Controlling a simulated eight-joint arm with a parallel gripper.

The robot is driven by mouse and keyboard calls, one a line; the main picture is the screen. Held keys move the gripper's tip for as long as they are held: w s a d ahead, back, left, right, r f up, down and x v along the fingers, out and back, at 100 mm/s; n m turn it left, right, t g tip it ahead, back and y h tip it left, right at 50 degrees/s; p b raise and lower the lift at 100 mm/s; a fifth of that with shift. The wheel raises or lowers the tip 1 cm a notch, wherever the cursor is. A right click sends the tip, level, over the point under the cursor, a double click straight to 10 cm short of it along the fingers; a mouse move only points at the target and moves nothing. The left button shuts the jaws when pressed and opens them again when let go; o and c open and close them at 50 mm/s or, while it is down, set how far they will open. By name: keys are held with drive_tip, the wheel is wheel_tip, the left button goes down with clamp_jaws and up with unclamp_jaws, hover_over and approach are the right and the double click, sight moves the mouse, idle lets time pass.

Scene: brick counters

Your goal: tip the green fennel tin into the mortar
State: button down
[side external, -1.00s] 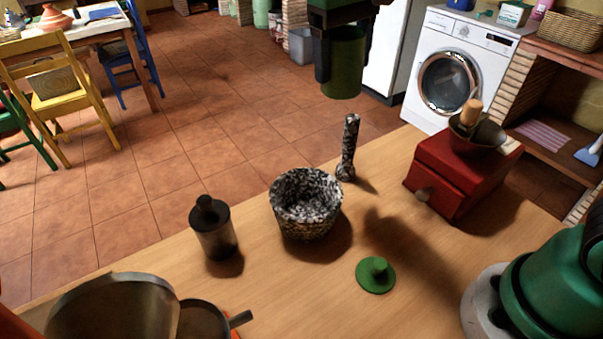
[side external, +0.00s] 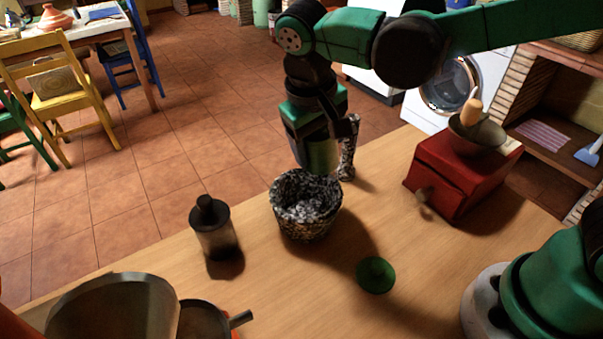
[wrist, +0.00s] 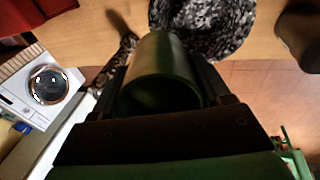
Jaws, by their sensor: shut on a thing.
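The green fennel tin (side external: 319,156) is held in my gripper (side external: 322,140), which is shut on it. The tin hangs just above the back rim of the speckled stone mortar (side external: 305,222) and looks close to upright in the side view. In the wrist view the tin (wrist: 162,75) shows between the fingers, with the mortar (wrist: 212,25) just past it. A green lid with a knob (side external: 376,275) lies on the counter, right of and in front of the mortar. Whether anything has left the tin I cannot tell.
The speckled pestle (side external: 347,150) stands upright behind the mortar, close beside my gripper. A dark canister (side external: 213,228) stands left of the mortar. A red coffee grinder (side external: 455,174) stands at the right. The counter (side external: 290,295) in front is clear.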

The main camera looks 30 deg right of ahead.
drive_tip(key=h, duration=0.2)
drive_tip(key=t+h, duration=0.2)
drive_tip(key=h, duration=0.1)
drive_tip(key=shift+w+d+f+h, duration=0.2)
drive_tip(key=shift+f+h, duration=0.1)
drive_tip(key=shift+f, duration=0.1)
drive_tip(key=t+h, duration=0.1)
drive_tip(key=h, duration=0.2)
drive_tip(key=t+h, duration=0.1)
drive_tip(key=h, duration=0.1)
drive_tip(key=shift+s+a+r+t+h, duration=0.15)
drive_tip(key=shift+r+t+h, duration=0.05)
drive_tip(key=shift+t+h, duration=0.2)
drive_tip(key=h, duration=0.1)
drive_tip(key=t+h, duration=0.1)
drive_tip(key=h, duration=0.1)
drive_tip(key=r+t+h, duration=0.1)
drive_tip(key=shift+s+a+h, duration=0.15)
drive_tip(key=shift+a+h, duration=0.15)
drive_tip(key=shift+a, duration=0.1)
